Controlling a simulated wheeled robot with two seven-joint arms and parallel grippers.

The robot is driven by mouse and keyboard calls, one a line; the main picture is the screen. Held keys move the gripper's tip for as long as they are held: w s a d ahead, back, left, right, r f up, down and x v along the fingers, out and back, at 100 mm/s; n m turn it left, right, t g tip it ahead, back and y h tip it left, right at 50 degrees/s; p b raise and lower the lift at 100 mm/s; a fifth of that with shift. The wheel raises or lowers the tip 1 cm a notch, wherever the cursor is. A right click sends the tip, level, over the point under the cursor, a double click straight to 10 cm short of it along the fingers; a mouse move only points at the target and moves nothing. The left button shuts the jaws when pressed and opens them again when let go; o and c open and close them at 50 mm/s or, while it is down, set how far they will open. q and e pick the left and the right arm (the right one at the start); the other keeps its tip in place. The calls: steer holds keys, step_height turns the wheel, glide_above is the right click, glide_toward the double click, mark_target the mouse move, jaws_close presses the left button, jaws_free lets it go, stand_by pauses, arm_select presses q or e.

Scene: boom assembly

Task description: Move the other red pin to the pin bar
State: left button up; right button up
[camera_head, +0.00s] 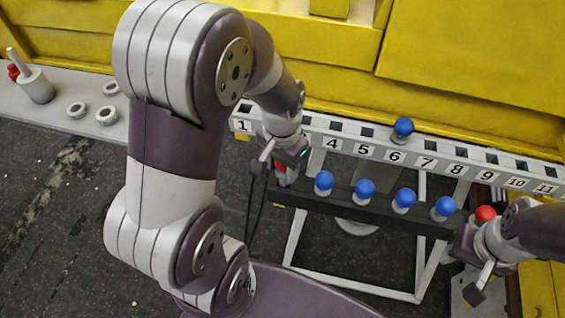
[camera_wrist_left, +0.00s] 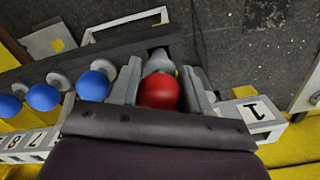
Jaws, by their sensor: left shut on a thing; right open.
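My left gripper (camera_head: 281,162) is shut on a red pin (camera_wrist_left: 158,92) at the left end of the dark pin bar (camera_head: 295,193). In the left wrist view the red head sits between the two fingers and its grey base is over or at the bar's end; I cannot tell whether it is seated. In the head view the arm and fingers hide most of this pin. Another red pin (camera_head: 486,213) stands at the right, just behind my right gripper (camera_head: 467,268), which is open. Several blue pins (camera_head: 364,189) stand along the bar.
A numbered white rack (camera_head: 330,143) runs behind the bar, with one blue pin (camera_head: 403,129) near slot 6. Yellow structure (camera_head: 470,60) stands behind it. Grey rings (camera_head: 107,115) and a grey part (camera_head: 37,88) with a red piece lie on the left ledge.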

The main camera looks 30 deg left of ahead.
mark_target(282, 172)
arm_select(q)
steer(key=shift+f+b, duration=1.25)
steer(key=shift+f, duration=0.65)
steer(key=o, duration=1.3)
step_height(282, 172, up, 10)
steer(key=shift+r, duration=0.1)
step_height(282, 172, up, 2)
steer(key=shift+s+r+p, duration=0.1)
steer(key=shift+s+p, duration=0.05)
steer(key=shift+p, duration=0.65)
steer(key=shift+r, duration=0.25)
